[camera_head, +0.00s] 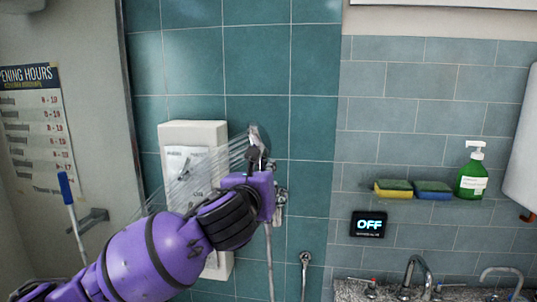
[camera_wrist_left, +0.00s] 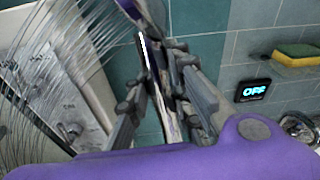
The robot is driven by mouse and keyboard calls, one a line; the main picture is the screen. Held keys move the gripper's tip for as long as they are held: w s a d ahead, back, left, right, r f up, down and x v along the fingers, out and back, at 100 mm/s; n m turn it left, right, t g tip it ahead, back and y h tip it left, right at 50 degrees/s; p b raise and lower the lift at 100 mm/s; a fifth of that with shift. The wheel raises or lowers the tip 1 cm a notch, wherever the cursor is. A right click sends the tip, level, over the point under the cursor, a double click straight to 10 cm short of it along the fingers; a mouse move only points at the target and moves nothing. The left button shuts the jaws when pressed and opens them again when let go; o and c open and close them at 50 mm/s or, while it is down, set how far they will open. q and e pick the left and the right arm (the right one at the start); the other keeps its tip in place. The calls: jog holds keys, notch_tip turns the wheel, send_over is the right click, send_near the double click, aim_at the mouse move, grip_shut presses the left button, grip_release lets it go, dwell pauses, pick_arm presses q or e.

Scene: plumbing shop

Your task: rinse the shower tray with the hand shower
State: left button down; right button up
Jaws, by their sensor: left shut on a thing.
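My left gripper (camera_head: 256,160) is shut on the hand shower (camera_head: 257,137) and holds it up in front of the teal tiled wall. In the left wrist view the fingers of my left gripper (camera_wrist_left: 165,95) close on the chrome handle of the hand shower (camera_wrist_left: 175,115), with its head at the top edge. Water jets (camera_head: 185,178) spray from the head down to the left, across the white wall box. They also show in the left wrist view (camera_wrist_left: 60,45). I cannot make out the shower tray in either view. My right gripper is not in view.
A white box (camera_head: 195,130) and a mixer fitting (camera_head: 279,197) are on the wall. A hose (camera_head: 269,265) hangs below my gripper. At the right are two sponges (camera_head: 393,189), a green soap bottle (camera_head: 472,172), an OFF display (camera_head: 368,224) and taps (camera_head: 417,270). A blue-handled tool (camera_head: 66,190) stands left.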

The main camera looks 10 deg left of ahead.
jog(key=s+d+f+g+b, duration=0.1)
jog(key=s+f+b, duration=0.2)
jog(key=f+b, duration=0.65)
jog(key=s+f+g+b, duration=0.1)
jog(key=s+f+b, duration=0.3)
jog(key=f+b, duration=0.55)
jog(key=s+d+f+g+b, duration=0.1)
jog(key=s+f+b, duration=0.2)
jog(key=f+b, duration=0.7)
pick_arm(q)
jog(key=s+a+f+m+g+h+b, duration=0.2)
jog(key=s+f+g+h+b, duration=0.3)
jog(key=f, duration=2.3)
jog(key=s+a+f+m+g+h+b, duration=0.2)
jog(key=s+f+g+h+b, duration=0.3)
jog(key=s+f, duration=1)
jog(key=s+a+f+m+g+h+b, duration=0.2)
jog(key=s+f+g+h+b, duration=0.4)
jog(key=f, duration=3.7)
jog(key=shift+s+a+f+b, duration=0.15)
jog(key=shift+s+a+b, duration=0.6)
jog(key=shift+s, duration=1.6)
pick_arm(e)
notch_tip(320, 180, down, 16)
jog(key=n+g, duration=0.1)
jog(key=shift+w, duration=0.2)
pick_arm(q)
jog(key=shift+w, duration=0.1)
